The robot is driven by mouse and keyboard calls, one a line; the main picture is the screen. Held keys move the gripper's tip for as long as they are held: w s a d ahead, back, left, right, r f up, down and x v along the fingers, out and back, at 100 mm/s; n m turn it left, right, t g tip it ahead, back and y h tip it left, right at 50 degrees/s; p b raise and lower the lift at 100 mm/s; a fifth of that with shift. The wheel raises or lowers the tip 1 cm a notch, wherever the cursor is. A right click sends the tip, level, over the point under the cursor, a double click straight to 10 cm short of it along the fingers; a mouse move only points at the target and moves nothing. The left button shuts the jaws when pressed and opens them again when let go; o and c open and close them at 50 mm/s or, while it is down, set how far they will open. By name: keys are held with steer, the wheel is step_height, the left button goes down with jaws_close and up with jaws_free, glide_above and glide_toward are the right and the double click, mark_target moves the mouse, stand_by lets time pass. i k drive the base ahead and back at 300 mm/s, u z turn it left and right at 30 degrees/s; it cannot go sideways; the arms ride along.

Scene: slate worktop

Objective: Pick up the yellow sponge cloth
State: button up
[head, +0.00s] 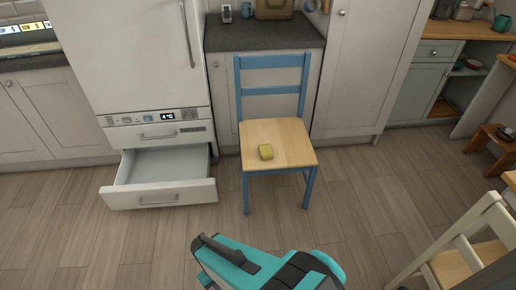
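My teal and black arm shows at the bottom centre, below and apart from the chair. Its fingers cannot be made out, so I cannot tell whether my gripper is open or shut.
An open drawer (160,192) juts out under the white fridge (140,60), left of the chair. The slate worktop (262,36) is behind the chair. A cream wooden chair (462,240) stands at lower right. The floor in front is clear.

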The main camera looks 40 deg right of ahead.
mark_target(266, 152)
steer(key=u, duration=0.1)
steer(key=i, duration=0.9)
steer(key=u, duration=0.35)
